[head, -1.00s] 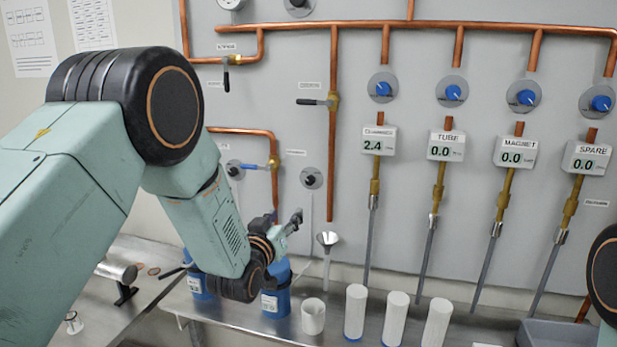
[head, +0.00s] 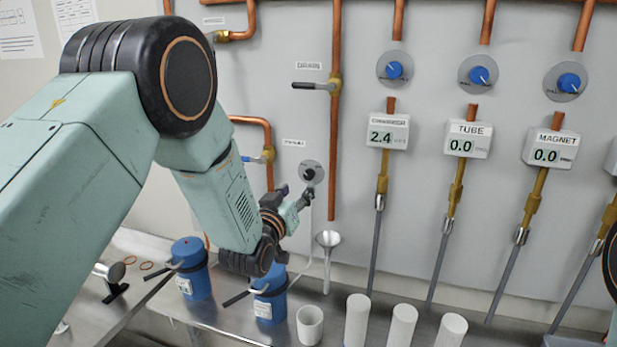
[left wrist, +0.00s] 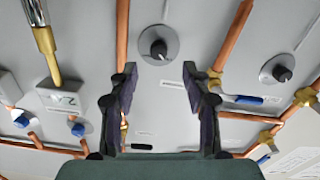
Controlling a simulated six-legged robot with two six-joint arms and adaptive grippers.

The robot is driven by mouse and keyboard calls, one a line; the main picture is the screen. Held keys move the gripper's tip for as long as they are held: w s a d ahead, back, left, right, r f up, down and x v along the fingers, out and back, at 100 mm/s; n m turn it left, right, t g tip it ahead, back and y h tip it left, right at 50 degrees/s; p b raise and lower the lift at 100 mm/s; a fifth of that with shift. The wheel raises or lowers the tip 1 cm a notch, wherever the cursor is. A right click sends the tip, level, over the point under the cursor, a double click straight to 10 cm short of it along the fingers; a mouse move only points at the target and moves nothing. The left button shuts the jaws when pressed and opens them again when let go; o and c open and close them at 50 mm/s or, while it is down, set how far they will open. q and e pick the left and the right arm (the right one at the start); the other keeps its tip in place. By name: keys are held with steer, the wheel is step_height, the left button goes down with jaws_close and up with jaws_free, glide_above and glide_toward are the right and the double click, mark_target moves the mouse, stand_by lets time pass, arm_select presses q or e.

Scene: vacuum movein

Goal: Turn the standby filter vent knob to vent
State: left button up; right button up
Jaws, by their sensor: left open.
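A small black knob on a round grey plate (head: 312,172) is on the grey wall panel, just right of the copper pipe with the blue lever. My left gripper (head: 306,195) is open and empty, just below and in front of this knob. In the left wrist view, which is roughly upside down, the knob (left wrist: 158,48) lies ahead between the two open fingers (left wrist: 160,72), apart from them. A second black knob (left wrist: 282,73) shows at the right there; my arm hides it in the head view. The labels are too blurred to tell which is the standby filter vent knob.
A blue lever valve (left wrist: 240,99) and copper pipes lie close beside the fingers. The drain valve (head: 318,86) is above. Blue flow knobs (head: 394,70) are to the right.

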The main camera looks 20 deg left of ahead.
mark_target(308, 176)
arm_select(q)
steer(key=w+p, duration=0.1)
steer(key=w, duration=0.6)
steer(key=shift+d, duration=0.1)
steer(key=shift+s+d+r, duration=0.15)
steer(key=shift+s+r, duration=0.15)
steer(key=shift+r, duration=0.05)
steer(key=shift+w+f, duration=0.3)
steer(key=shift+w, duration=0.1)
steer(key=c, duration=0.4)
steer(key=shift+s+r, duration=0.1)
steer(key=shift+r, duration=0.05)
jaws_close()
arm_select(e)
steer(key=shift+s+r, duration=0.25)
steer(key=shift+r, duration=0.55)
